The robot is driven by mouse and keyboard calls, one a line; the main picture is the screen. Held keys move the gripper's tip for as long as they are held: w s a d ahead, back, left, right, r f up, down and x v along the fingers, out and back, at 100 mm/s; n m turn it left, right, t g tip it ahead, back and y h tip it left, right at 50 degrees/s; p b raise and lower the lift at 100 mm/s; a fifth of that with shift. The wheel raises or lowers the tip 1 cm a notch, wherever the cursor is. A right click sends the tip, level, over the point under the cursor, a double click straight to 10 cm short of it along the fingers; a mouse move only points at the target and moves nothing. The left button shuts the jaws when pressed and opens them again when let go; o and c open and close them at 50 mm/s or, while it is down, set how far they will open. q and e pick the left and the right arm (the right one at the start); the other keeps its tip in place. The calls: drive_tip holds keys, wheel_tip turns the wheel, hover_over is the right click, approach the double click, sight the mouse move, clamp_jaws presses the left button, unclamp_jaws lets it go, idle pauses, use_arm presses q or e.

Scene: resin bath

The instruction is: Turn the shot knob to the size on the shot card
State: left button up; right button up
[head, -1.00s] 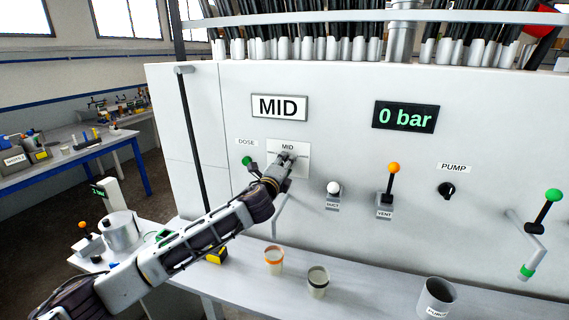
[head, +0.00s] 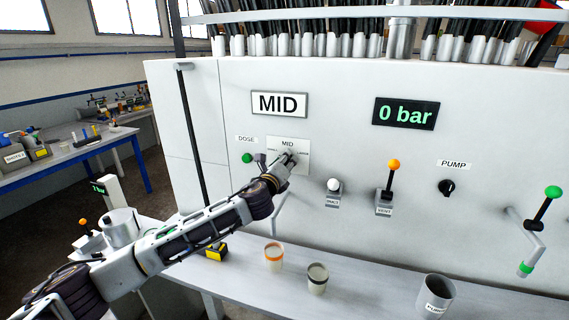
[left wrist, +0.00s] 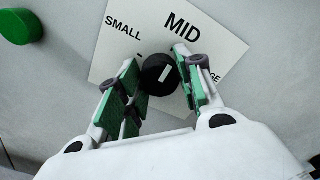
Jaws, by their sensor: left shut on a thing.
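The shot card (head: 279,104) on the white panel reads MID. Below it is the knob's dial plate (head: 300,169), with MID at its top. In the left wrist view the plate (left wrist: 222,47) also shows SMALL and a partly covered word ending in GE. The black shot knob (left wrist: 153,83) has a short white mark, slanting up toward MID. My left gripper (head: 287,158) is at the plate. In the left wrist view its green-padded fingers (left wrist: 160,85) are on either side of the knob, shut on it. My right gripper is not in view.
The white-knobbed lever (head: 334,186), VENT lever (head: 393,167) and PUMP knob (head: 446,188) are to the right. Cups (head: 273,257) and a PUMP-side grey container (head: 436,297) stand on the bench below.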

use_arm(q)
drive_tip(key=shift+f, duration=0.2)
drive_tip(key=o, duration=0.9)
drive_tip(key=shift+o, duration=0.7)
drive_tip(key=shift+r, duration=0.1)
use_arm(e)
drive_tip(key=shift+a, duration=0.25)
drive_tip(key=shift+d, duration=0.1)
use_arm(q)
drive_tip(key=shift+s, duration=0.1)
drive_tip(key=v, duration=1.2)
